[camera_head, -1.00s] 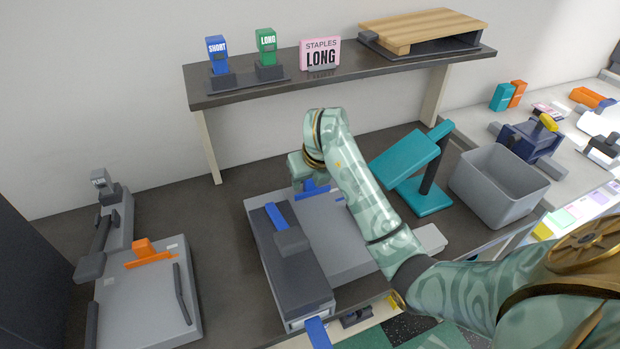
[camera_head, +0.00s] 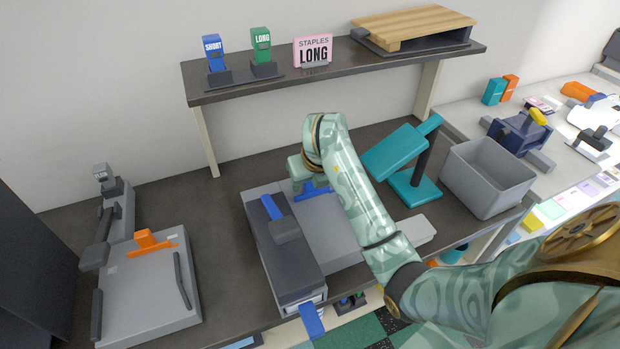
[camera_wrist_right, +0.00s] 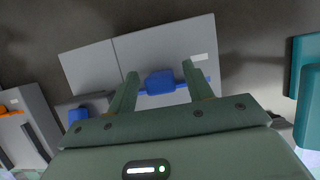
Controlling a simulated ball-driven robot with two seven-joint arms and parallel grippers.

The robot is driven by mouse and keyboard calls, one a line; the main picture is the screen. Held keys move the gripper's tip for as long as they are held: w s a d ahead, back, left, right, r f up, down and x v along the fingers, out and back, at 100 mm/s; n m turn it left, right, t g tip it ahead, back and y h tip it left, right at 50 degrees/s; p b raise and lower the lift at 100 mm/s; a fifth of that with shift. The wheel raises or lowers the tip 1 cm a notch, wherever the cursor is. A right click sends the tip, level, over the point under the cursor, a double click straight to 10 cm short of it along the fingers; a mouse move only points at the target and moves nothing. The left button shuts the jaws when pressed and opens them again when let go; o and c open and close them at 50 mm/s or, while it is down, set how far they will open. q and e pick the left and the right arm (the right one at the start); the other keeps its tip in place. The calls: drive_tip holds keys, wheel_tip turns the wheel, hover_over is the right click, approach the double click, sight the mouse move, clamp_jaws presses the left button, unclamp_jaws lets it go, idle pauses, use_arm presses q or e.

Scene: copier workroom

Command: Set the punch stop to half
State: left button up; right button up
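The grey punch has a flat plate (camera_head: 335,228) and a dark body (camera_head: 290,262) with a blue lever (camera_head: 271,208). A blue stop (camera_head: 314,191) with a knob lies across the plate; it also shows in the right wrist view (camera_wrist_right: 160,83). My right gripper (camera_wrist_right: 160,74) is open, with one finger on each side of the stop's knob and small gaps between. In the head view the right gripper (camera_head: 300,170) is over the plate's far side, its fingertips mostly hidden. I cannot read any half mark. My left gripper is out of view.
A grey machine with an orange stop (camera_head: 148,243) stands at the left. A teal stand (camera_head: 410,165) and a grey bin (camera_head: 488,178) are to the right. A raised shelf (camera_head: 330,72) behind holds staplers and a pink "STAPLES LONG" sign (camera_head: 313,51).

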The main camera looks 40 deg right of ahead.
use_arm(q)
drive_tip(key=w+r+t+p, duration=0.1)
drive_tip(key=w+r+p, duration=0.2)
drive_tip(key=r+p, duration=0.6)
drive_tip(key=shift+p, duration=0.3)
use_arm(e)
drive_tip(key=v, duration=1.6)
drive_tip(key=shift+s, duration=0.2)
